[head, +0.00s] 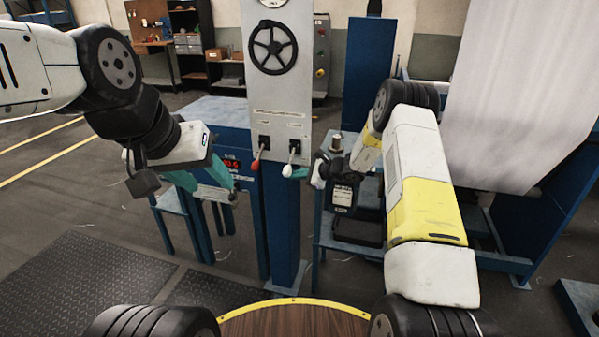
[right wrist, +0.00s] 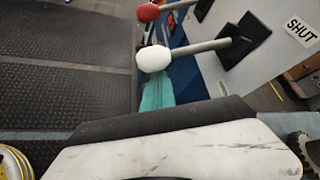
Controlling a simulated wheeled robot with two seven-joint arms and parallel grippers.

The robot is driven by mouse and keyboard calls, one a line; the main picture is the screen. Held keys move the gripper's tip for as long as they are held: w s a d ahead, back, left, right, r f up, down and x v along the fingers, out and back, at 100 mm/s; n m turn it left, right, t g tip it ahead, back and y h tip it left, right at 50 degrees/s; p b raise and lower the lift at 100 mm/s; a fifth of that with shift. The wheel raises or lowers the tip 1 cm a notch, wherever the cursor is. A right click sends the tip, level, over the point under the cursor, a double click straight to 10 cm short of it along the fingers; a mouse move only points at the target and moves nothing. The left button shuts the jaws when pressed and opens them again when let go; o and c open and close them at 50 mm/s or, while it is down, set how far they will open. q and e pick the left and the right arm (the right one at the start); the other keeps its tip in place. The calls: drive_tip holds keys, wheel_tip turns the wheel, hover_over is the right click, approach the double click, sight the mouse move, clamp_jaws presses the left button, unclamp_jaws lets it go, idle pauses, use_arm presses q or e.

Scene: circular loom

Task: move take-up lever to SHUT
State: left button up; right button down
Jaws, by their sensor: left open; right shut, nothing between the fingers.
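Two levers stick out from black slots low on the grey panel (head: 277,97), and both point outward and down. One has a red knob (head: 255,164), the other a white knob (head: 288,170). In the right wrist view the white knob (right wrist: 154,58) is nearer and the red knob (right wrist: 148,12) is beyond it. A SHUT label (right wrist: 300,31) is on the panel near the white lever's base. I cannot tell which lever is the take-up one. My right gripper (head: 299,173) is shut and empty, close beside the white knob; contact is unclear. My left gripper (head: 214,188) is open and empty, left of the panel.
A black handwheel (head: 273,47) is higher on the panel. A blue bench (head: 217,112) stands behind my left gripper. A dark box (head: 343,196) is by my right gripper. White fabric (head: 520,90) hangs on the right. The floor at front left is clear.

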drive_tip(key=shift+s+a+r, duration=0.1)
drive_tip(key=shift+s+r, duration=0.05)
drive_tip(key=shift+r, duration=0.1)
idle(0.3)
drive_tip(key=shift+s+a+r+m+g, duration=0.1)
drive_tip(key=shift+s+r+m+g, duration=0.15)
drive_tip(key=shift+r+m+g, duration=0.25)
drive_tip(key=shift+s+a+r+m+g, duration=0.1)
drive_tip(key=shift+s+r+m+g, duration=0.2)
drive_tip(key=shift+r, duration=0.35)
drive_tip(key=shift+s+a+r+m+g, duration=0.1)
drive_tip(key=shift+s+r+m+g, duration=0.25)
drive_tip(key=shift+r, duration=0.2)
wheel_tip(320, 180, up, 5)
drive_tip(key=m+g+y, duration=0.1)
drive_tip(key=m+g, duration=0.2)
hover_over(290, 170)
drive_tip(key=s+d, duration=0.1)
drive_tip(key=shift+w+d+r, duration=0.15)
drive_tip(key=shift+d+r, duration=0.05)
drive_tip(key=shift+r, duration=0.9)
drive_tip(key=shift+w+r, duration=0.1)
drive_tip(key=shift+r, duration=0.15)
